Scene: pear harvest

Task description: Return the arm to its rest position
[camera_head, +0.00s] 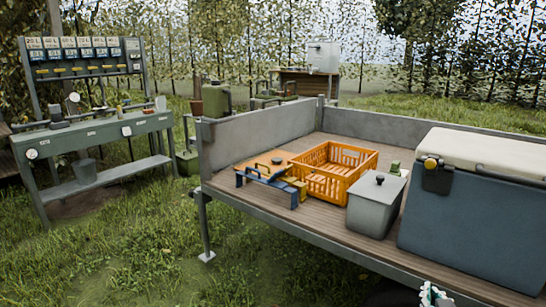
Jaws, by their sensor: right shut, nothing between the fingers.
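My right gripper (432,294) shows only in part at the bottom edge, right of the middle, as a small white and green tip. It is shut and empty, apart from the trailer's things in the picture. The rest of my right arm is hardly in view. My left gripper is not in view.
A flat trailer bed (318,226) carries an orange crate (318,186), a lidded grey box (372,212), a large blue cooler (465,226) and a small blue bench-like item (262,187). A grey-green workbench (95,138) stands at left. Grass in front is open.

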